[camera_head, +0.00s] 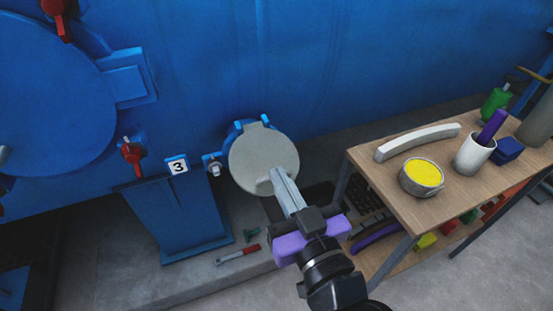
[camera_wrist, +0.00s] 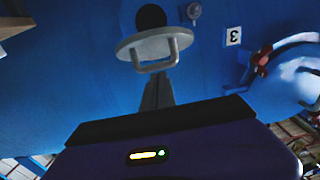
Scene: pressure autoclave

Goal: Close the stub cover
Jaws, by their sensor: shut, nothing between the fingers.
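The stub cover is a round grey disc (camera_head: 262,150) on the blue wall, hinged at its top in the head view. In the wrist view the cover (camera_wrist: 135,44) is tilted away from the stub's dark opening (camera_wrist: 150,17), so it stands partly open. A grey bar handle (camera_wrist: 157,62) sits on its outer face. My gripper (camera_head: 277,176) has its fingers together, empty, and overlaps the cover's lower edge in the head view. In the wrist view the fingertips (camera_wrist: 157,78) are just below the handle. I cannot tell whether they touch it.
A wooden table (camera_head: 415,210) at right holds a bowl of yellow material (camera_head: 422,177), a white cup (camera_head: 474,154) and a pale bar (camera_head: 418,142). A blue pedestal (camera_head: 180,220) and number 3 sign (camera_head: 177,167) stand left.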

